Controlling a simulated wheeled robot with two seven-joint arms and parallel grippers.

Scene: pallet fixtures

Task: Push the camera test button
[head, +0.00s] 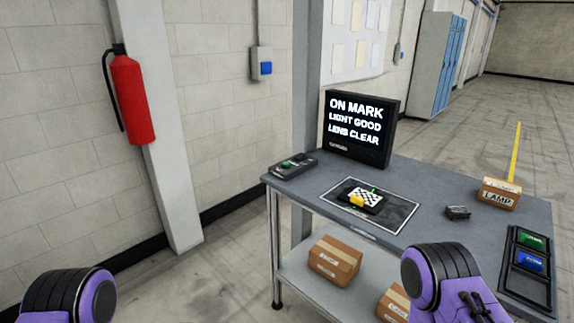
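A dark control box with a round green button (287,163) sits at the back left corner of the grey table (300,193). I cannot read a label on it, so I cannot tell whether it is the camera test button. A black monitor (358,150) behind it shows "ON MARK", "LIGHT GOOD", "LENS CLEAR" in white. Only purple and black parts of my arms show at the bottom; neither gripper is in view.
A box marked "LAMP" (499,193) and a small dark object (457,212) sit on the table's right. A dark tray (521,285) holds green and blue pieces. Cardboard boxes (334,262) lie on the lower shelf. A red extinguisher (130,95) hangs on the left pillar.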

